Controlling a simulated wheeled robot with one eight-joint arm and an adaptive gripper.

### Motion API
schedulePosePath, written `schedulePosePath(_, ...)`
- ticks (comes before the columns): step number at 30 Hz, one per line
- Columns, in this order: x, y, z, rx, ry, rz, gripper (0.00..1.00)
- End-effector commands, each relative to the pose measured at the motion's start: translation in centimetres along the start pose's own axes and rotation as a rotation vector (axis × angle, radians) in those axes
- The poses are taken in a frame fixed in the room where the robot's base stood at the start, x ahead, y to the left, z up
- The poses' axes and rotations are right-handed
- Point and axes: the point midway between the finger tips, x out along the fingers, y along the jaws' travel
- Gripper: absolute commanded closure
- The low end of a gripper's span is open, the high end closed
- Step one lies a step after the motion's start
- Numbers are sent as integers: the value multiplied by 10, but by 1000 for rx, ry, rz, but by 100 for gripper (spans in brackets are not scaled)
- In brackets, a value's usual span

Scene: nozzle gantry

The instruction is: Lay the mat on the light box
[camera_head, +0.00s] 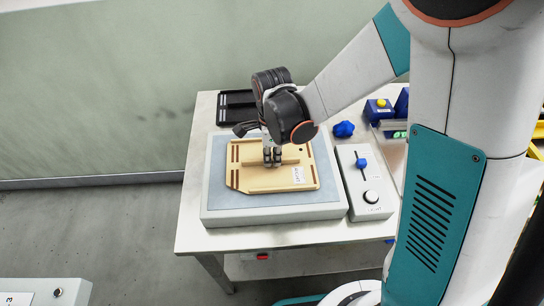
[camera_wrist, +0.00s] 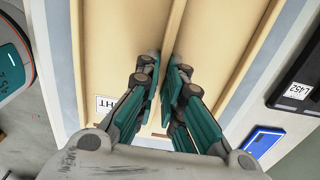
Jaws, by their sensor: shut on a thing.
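The mat (camera_head: 245,181) is a tan, flat board with cut corners, brown strips at its ends, a white label and a raised rib along its middle. It is over the blue-grey top of the light box (camera_head: 216,204), with a margin of that top showing around it. It looks level; I cannot tell whether it rests on the top or hovers just above. My gripper (camera_head: 272,160) points down at its middle. In the wrist view my gripper (camera_wrist: 167,78) is shut on the rib of the mat (camera_wrist: 218,45). The fingers hide part of the rib.
A control box (camera_head: 378,205) with a blue slider and black knob stands right of the light box. A black tray (camera_head: 236,107) lies at the back left.

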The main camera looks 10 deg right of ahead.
Motion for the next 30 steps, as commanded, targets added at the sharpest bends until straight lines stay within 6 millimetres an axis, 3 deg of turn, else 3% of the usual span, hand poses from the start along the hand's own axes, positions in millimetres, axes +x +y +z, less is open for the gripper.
schedulePosePath(3,4,0,0,0,0,0,100)
schedulePosePath(4,3,0,0,0,0,0,85)
schedulePosePath(6,2,0,0,0,0,0,72)
schedulePosePath(19,-2,0,0,0,0,0,72)
schedulePosePath(23,-21,0,0,0,0,0,72)
schedulePosePath(30,-72,0,0,0,1,0,72)
